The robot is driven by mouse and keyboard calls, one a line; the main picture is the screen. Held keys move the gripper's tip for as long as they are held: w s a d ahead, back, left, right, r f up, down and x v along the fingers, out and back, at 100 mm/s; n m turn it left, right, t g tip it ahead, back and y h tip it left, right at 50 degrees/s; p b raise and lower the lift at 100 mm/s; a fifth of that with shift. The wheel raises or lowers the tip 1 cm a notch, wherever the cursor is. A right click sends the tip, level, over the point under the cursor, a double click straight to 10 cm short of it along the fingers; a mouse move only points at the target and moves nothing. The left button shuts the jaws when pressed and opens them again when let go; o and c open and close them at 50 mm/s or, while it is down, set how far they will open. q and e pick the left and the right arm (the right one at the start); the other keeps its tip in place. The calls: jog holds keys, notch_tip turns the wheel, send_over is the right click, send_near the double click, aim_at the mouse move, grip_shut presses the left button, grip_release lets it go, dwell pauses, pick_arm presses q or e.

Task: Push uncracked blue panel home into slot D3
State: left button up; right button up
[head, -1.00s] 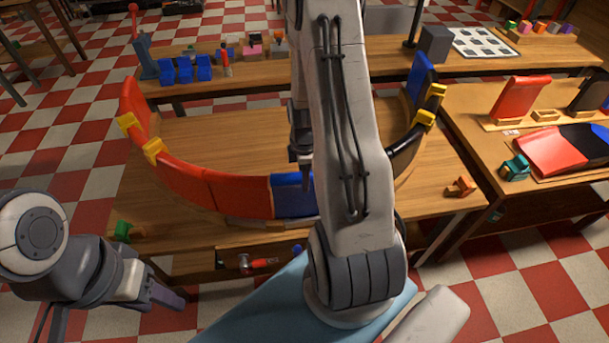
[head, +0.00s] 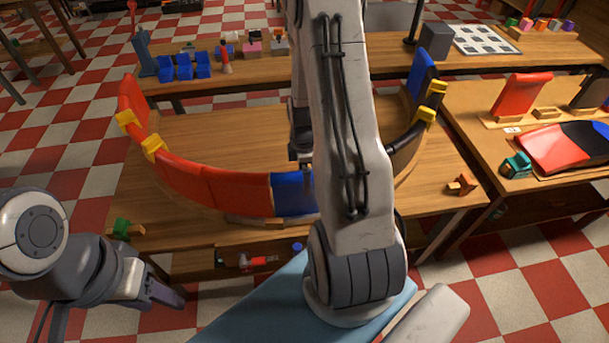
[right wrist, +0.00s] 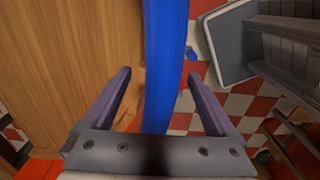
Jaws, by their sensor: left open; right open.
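A blue panel (head: 293,194) stands upright in the near part of the ring, at the right end of a run of red panels (head: 195,182). My right arm hides what lies to its right. My right gripper (right wrist: 158,76) is open, its fingers on either side of a blue panel's edge (right wrist: 165,60) in the right wrist view, with gaps showing. In the head view it is mostly hidden behind my arm. Another blue panel (head: 418,72) stands at the ring's far right. My left gripper (head: 165,292) is open and empty at lower left. Slot labels and cracks cannot be made out.
Yellow clamps (head: 153,147) sit on the ring. A green clamp (head: 122,229) and an orange block (head: 462,184) lie on the table. The right table holds a red panel (head: 520,95) upright and flat red, blue and black panels. Blue bins (head: 184,68) stand behind.

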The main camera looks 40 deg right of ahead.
notch_tip(320, 180, up, 10)
jog(key=shift+r+b, duration=0.1)
jog(key=shift+b, duration=0.45)
jog(key=shift+a, duration=0.15)
jog(key=s+a+r+m, duration=0.1)
jog(key=a+r, duration=0.2)
jog(key=a, duration=0.7)
jog(key=s+a+r+m, duration=0.1)
jog(key=a+r, duration=0.2)
jog(key=a, duration=0.6)
jog(key=s+a+r+m+y, duration=0.1)
jog(key=s+a+r+m, duration=0.1)
jog(key=s+a, duration=0.9)
jog(key=s+r, duration=0.1)
jog(key=s, duration=0.2)
jog(key=shift+a+r+m, duration=0.25)
jog(key=shift+a+m, duration=0.05)
jog(key=shift+a, duration=0.05)
